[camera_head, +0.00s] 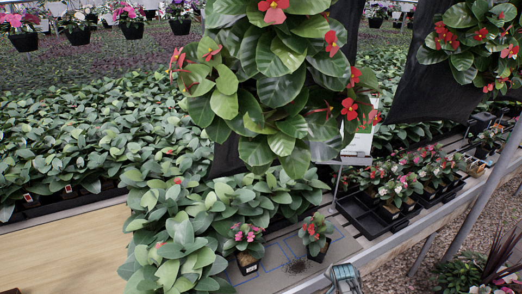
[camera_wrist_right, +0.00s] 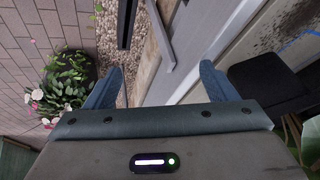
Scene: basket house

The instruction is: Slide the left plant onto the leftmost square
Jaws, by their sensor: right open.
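The left plant (camera_head: 245,239) has pink flowers and stands upright in a dark pot with a white label on the grey table. A second small potted plant (camera_head: 316,235) with red-pink flowers stands to its right. Blue square outlines (camera_head: 284,242) are marked on the table around and between the plants; foliage and pots hide parts of them, so I cannot tell their full layout. My right gripper (camera_head: 345,275) is at the table's front edge, below and right of both plants. In the right wrist view it (camera_wrist_right: 160,80) is open and empty, with a dark pot (camera_wrist_right: 265,85) beyond its right finger.
Dark soil (camera_head: 296,266) lies scattered between the plants. Dense leafy plants (camera_head: 175,235) crowd the left. Black trays of flowers (camera_head: 372,216) stand at the right. A large hanging plant (camera_head: 285,70) fills the top middle. A metal rail (camera_head: 440,205) runs along the table edge.

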